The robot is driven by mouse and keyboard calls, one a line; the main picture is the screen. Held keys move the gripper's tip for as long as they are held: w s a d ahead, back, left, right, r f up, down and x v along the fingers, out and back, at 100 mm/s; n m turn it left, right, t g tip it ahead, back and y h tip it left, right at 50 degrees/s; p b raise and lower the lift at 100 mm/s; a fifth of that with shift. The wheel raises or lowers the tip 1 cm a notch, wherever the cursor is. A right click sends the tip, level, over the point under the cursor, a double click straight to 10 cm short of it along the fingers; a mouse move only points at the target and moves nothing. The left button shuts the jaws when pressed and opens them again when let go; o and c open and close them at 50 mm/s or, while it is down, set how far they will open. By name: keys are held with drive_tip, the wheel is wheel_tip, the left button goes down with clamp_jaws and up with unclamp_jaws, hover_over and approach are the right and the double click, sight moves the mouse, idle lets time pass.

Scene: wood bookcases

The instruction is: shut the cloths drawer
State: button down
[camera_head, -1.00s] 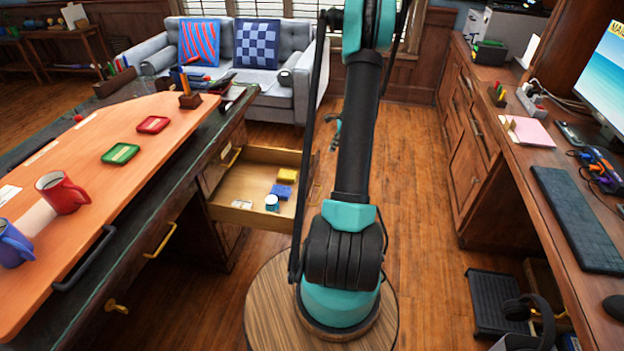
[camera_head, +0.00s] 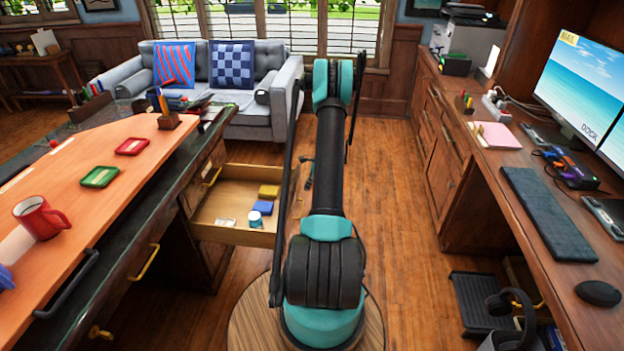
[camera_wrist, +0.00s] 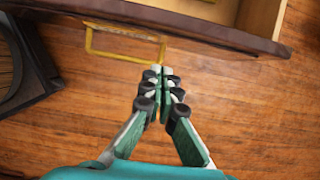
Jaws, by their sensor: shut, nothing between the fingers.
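An open drawer (camera_head: 225,235) juts out from the dark desk on the left, beside my arm. Inside it lie a yellow block-like item (camera_head: 269,191), a blue one (camera_head: 263,208) and a small white jar with a blue lid (camera_head: 255,219). I cannot tell whether these are cloths. In the wrist view, the drawer's dark front (camera_wrist: 215,35) crosses the top, with its yellow handle (camera_wrist: 125,32) at upper left. My gripper (camera_wrist: 161,70) is shut and empty, its tips just short of the handle's right end. Whether they touch anything is unclear.
The desk top (camera_head: 70,215) holds a red mug (camera_head: 40,218) and two small trays. A second desk (camera_head: 520,215) with a keyboard and monitor stands on the right. A grey sofa (camera_head: 255,118) is at the back.

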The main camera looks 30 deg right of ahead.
drive_tip(key=shift+w+a+r, duration=0.1)
drive_tip(key=shift+w+a, duration=0.45)
drive_tip(key=shift+a, duration=0.25)
drive_tip(key=shift+w+a+r, duration=0.1)
drive_tip(key=shift+w+a, duration=0.4)
drive_tip(key=shift+a, duration=0.25)
drive_tip(key=shift+a, duration=0.1)
drive_tip(key=w+a, duration=0.8)
drive_tip(key=a, duration=0.4)
drive_tip(key=w+a, duration=0.8)
drive_tip(key=a, duration=0.4)
drive_tip(key=shift+w, duration=0.15)
drive_tip(key=s+d+r, duration=0.5)
drive_tip(key=d+r, duration=0.1)
drive_tip(key=r, duration=0.3)
drive_tip(key=s+f+t+y, duration=0.2)
drive_tip(key=s+t+y, duration=0.15)
drive_tip(key=s, duration=0.45)
drive_tip(key=w+a+f, duration=0.6)
drive_tip(key=a, duration=0.3)
drive_tip(key=shift+w+a+f+g, duration=0.15)
drive_tip(key=shift+f+g, duration=0.15)
drive_tip(key=shift+g, duration=0.15)
